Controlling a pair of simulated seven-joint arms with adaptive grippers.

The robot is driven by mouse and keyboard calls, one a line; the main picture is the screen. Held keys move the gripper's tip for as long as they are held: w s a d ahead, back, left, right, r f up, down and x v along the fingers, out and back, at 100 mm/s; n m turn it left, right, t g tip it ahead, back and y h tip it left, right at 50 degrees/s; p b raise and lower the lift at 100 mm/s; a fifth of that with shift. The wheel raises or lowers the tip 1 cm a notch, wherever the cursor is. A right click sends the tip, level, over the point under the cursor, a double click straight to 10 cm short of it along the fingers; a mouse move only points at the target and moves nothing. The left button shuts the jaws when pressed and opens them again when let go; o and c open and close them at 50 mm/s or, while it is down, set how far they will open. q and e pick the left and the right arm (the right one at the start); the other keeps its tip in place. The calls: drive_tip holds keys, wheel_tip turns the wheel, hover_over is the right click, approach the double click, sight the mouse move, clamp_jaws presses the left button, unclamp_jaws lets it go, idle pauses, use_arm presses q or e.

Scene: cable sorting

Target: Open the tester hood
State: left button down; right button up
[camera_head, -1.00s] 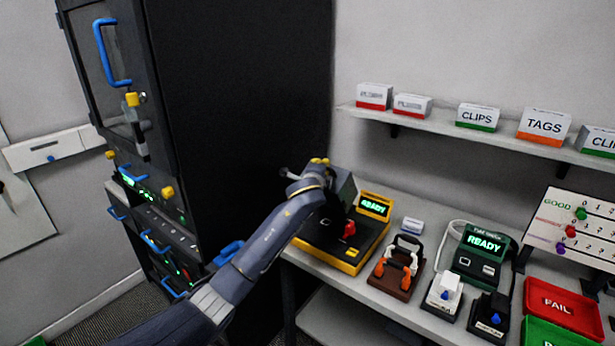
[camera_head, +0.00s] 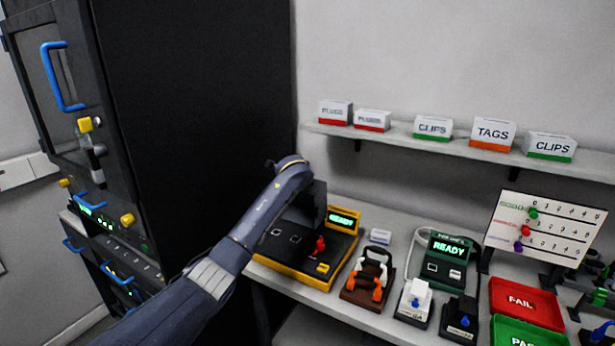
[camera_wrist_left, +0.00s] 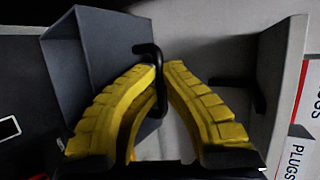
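The tester (camera_head: 292,280), black with a yellow frame, stands on the bench with its green display (camera_head: 341,218) reading READY. Its dark grey hood (camera_head: 316,202) stands raised at the back, and the flat top with a red lever (camera_head: 320,245) is exposed. My left arm crosses in front of part of the hood and hides the fingers in the head view. In the left wrist view the hood (camera_wrist_left: 95,60) is close, and the yellow fingers of my left gripper (camera_wrist_left: 163,68) are nearly together around its black bar handle (camera_wrist_left: 151,52). My right gripper is not in view.
A tall black cabinet (camera_head: 200,100) stands left of the tester. A brown stand with orange clips (camera_head: 368,278), a green tester (camera_head: 447,262) and a red FAIL tray (camera_head: 500,310) are to the right. A shelf (camera_head: 400,138) with label boxes runs above.

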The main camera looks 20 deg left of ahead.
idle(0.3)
use_arm(q)
drive_tip(key=c, duration=1.5)
unclamp_jaws()
drive_tip(key=shift+s, duration=0.1)
drive_tip(key=v, duration=1.2)
drive_tip(key=shift+r, duration=0.1)
drive_tip(key=shift+c, duration=0.3)
